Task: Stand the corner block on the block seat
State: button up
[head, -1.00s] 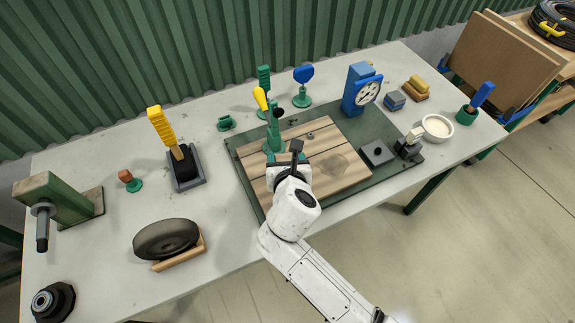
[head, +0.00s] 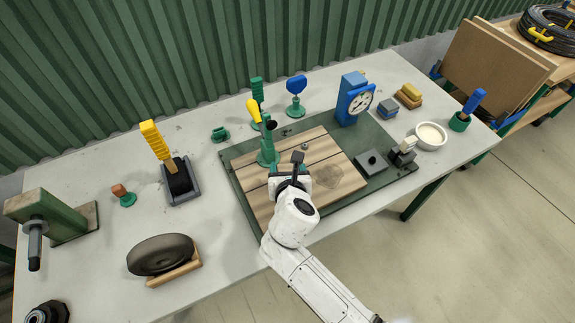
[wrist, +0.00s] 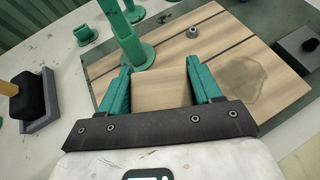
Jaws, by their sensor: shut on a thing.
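My gripper (head: 291,175) is low over the wooden board (head: 325,150), seen from above in the head view. In the wrist view its two teal fingers (wrist: 161,88) are shut on a pale wood-coloured block (wrist: 160,90), which I take as the corner block. In the head view my gripper hides most of that block. I cannot tell for certain which thing is the block seat. A dark square plate with a black knob (head: 371,163) lies right of the board and also shows in the wrist view (wrist: 300,46).
A green post stand (head: 268,157) rises just beyond my gripper. A blue gauge (head: 354,100), a white bowl (head: 431,136) and a brush holder (head: 182,185) stand around. A dark wheel on a wooden rest (head: 162,256) is at left front.

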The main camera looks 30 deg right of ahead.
jog(key=shift+f+b, duration=0.95)
jog(key=shift+f, duration=1.1)
jog(key=shift+r+p, duration=0.1)
jog(key=shift+p, duration=0.55)
jog(key=shift+f+b, duration=0.45)
jog(key=shift+f, duration=0.25)
dwell(0.3)
jog(key=o, duration=1.1)
jog(key=shift+o, duration=0.2)
jog(key=shift+s+r, duration=0.1)
jog(key=shift+p+v, duration=2.6)
jog(key=shift+v, duration=1.2)
jog(key=shift+s+a, duration=0.1)
